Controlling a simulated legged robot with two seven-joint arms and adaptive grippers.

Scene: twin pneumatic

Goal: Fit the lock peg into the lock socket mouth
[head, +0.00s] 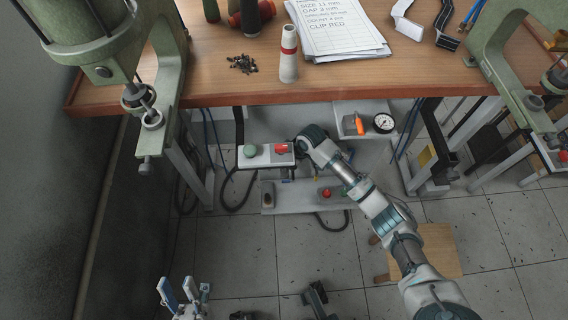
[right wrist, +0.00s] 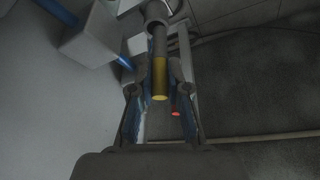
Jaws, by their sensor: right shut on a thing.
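A grey cylindrical piece with a gold band (right wrist: 160,75) lies between the fingers of my right gripper (right wrist: 158,88) in the right wrist view. It looks like the lock peg, and the fingers are shut on it. In the head view my right gripper (head: 299,147) is a small dark shape at the right end of a pale box under the bench, and its fingers cannot be made out. The pale box (head: 263,160) carries a green button and a red part (head: 281,148). My left gripper (head: 179,290) is open and empty at the bottom.
The wooden bench (head: 215,90) overhangs the box, with green presses (head: 90,45) at both sides. A shelf with an orange-handled item (head: 360,125) and a gauge (head: 384,123) is to the right. A lower panel has a red button (head: 327,193). Cables hang nearby.

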